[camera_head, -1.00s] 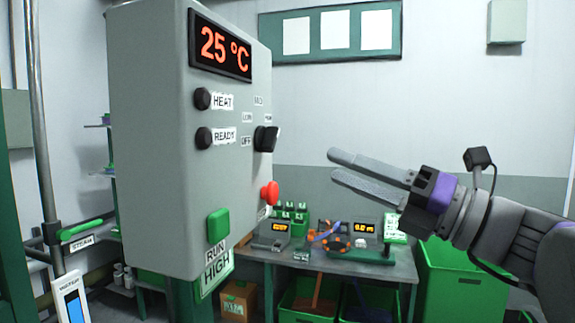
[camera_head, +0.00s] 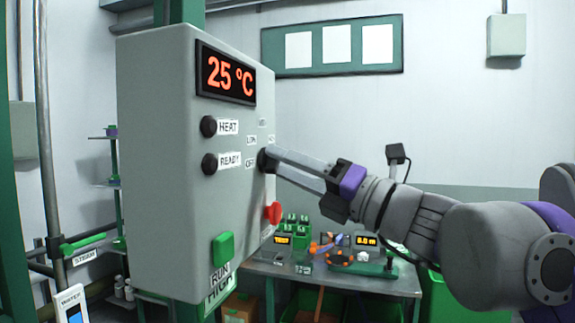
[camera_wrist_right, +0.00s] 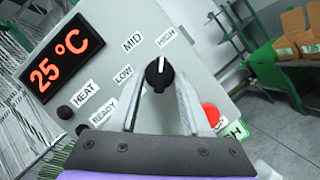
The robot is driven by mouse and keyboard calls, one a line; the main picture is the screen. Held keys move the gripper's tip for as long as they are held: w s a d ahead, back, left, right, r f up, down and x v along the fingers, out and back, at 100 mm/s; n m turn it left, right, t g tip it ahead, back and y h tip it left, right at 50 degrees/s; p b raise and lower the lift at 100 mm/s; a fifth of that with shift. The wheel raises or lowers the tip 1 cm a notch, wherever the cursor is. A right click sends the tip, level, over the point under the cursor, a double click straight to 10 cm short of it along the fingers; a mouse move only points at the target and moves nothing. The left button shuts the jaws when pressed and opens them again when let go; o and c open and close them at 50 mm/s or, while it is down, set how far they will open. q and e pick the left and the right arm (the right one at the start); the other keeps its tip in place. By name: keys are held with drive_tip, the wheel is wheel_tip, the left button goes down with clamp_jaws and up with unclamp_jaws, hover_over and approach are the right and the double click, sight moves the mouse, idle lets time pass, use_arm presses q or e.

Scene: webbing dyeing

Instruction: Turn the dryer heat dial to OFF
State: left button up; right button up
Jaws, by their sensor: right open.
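The black heat dial (camera_head: 264,161) is on the front of the grey dryer control box (camera_head: 150,165). In the right wrist view the dial (camera_wrist_right: 153,78) has a white pointer line aimed up, towards the HIGH label (camera_wrist_right: 166,38). LOW and MID labels are left of it; the OFF label (camera_head: 250,163) shows in the head view. My right gripper (camera_head: 272,162) is open at the dial, one finger on each side of it; I cannot tell whether they touch it. My left gripper is not in view.
A red button (camera_head: 273,213) sits below the dial and a green RUN button (camera_head: 222,250) lower left. The display (camera_head: 226,73) reads 25 °C. A workbench (camera_head: 330,278) with small devices stands behind, against the wall.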

clamp_jaws()
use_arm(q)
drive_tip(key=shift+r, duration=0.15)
use_arm(e)
drive_tip(key=shift+n, duration=0.3)
use_arm(q)
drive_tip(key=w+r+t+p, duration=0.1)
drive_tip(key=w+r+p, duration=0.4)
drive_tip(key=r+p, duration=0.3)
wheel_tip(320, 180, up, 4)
drive_tip(key=shift+p, duration=0.4)
use_arm(e)
drive_tip(key=n+g, duration=0.4)
drive_tip(key=n, duration=0.7)
drive_tip(key=w+n+g, duration=0.1)
drive_tip(key=n+g, duration=0.3)
drive_tip(key=n, duration=0.8)
drive_tip(key=n+g, duration=0.5)
drive_tip(key=n, duration=0.6)
drive_tip(key=shift+w+d+r+n, duration=0.3)
drive_tip(key=shift+r, duration=0.1)
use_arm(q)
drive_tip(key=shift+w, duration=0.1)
